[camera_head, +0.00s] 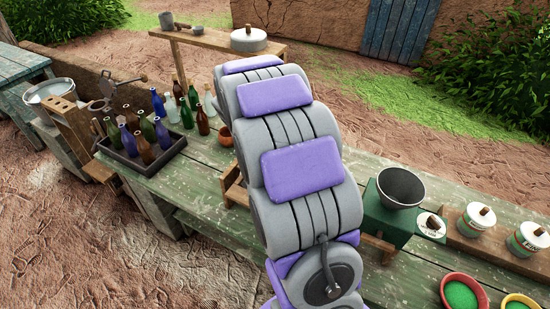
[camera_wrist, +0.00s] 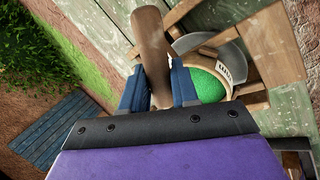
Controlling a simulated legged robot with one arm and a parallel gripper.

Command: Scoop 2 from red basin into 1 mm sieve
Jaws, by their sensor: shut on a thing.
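In the wrist view my gripper (camera_wrist: 156,70) has its two blue fingers closed around a thick brown wooden handle (camera_wrist: 150,45). What the handle's far end carries cannot be made out. Just to its right is a round, pale-rimmed vessel with a white label (camera_wrist: 226,75), too small to read, probably the sieve. Bright green grains (camera_wrist: 207,84) show in it, partly hidden by my right finger. In the head view the red basin (camera_head: 446,296) stands at the lower right, with green grains inside. My gripper is hidden behind my arm there.
A yellow basin (camera_head: 508,299) stands beside the red one. A green box with a dark funnel (camera_head: 402,188) and lidded pots (camera_head: 478,217) stand on the right of the bench. A tray (camera_head: 125,168) of several bottles is at left. Wooden slats (camera_wrist: 272,40) lie near the labelled vessel.

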